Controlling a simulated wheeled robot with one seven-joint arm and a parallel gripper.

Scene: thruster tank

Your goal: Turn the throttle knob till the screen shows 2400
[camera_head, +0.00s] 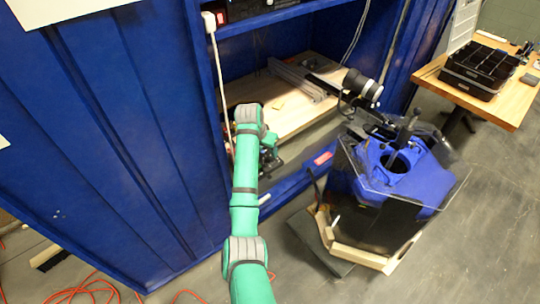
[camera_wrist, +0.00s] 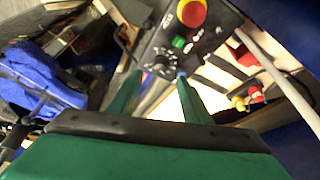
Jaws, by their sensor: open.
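A black control panel (camera_wrist: 214,24) shows at the top of the wrist view. It carries a red and yellow push button (camera_wrist: 191,12), a green button (camera_wrist: 178,42) and a dark round knob (camera_wrist: 159,66) with pale marks around it, likely the throttle knob. My gripper (camera_wrist: 160,76) is open, its two green fingers pointing towards this knob, one on each side of it in the picture. I cannot tell whether they touch it. No readable screen shows. In the head view my gripper (camera_head: 270,160) is partly hidden by my green arm, and the knob is hidden.
A blue cabinet (camera_head: 100,130) fills the left, with a wooden shelf (camera_head: 295,118) inside. A blue machine with a clear cover (camera_head: 400,172) stands to the right. A wooden table (camera_head: 515,95) holds a black tray (camera_head: 480,68). Orange cable (camera_head: 95,288) lies on the floor.

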